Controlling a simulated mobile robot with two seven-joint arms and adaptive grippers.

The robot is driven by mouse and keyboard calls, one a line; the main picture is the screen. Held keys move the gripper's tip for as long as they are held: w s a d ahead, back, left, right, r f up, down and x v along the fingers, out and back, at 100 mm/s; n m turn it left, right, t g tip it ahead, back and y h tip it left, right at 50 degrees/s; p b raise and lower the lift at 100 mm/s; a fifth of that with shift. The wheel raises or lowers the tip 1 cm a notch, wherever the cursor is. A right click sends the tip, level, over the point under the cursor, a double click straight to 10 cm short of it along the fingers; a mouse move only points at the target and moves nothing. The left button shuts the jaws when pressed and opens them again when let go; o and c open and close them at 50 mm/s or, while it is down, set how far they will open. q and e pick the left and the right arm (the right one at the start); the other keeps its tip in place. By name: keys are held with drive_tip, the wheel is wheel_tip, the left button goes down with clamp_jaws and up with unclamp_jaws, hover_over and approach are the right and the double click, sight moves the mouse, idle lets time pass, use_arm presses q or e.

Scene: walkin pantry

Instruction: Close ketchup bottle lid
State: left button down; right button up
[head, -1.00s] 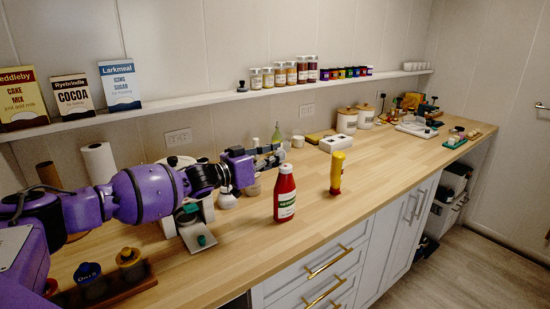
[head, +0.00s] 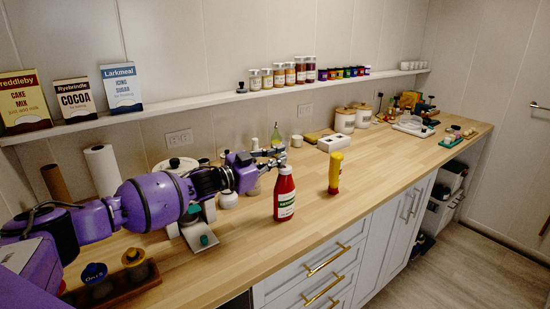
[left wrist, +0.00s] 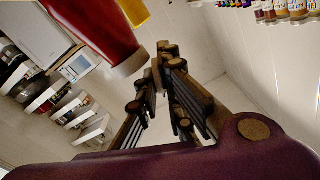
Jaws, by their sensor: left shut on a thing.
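The gripper is shut on the ketchup bottle lid, which is mostly hidden at the fingers. My right gripper is not in view.
A yellow bottle (head: 335,173) stands just right of the ketchup. A white box (head: 333,143) and canisters (head: 345,120) stand behind. The counter's front edge is close to the ketchup bottle. A shelf (head: 215,98) with jars and boxes runs above.

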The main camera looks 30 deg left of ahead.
use_arm(q)
drive_tip(key=shift+s+d+f+m, duration=0.1)
drive_tip(key=shift+d+m, duration=0.05)
drive_tip(key=shift+m, duration=0.65)
drive_tip(key=c, duration=1.9)
unclamp_jaws()
drive_tip(key=shift+c, duration=0.2)
drive_tip(key=v, duration=0.7)
drive_tip(key=shift+s, duration=0.25)
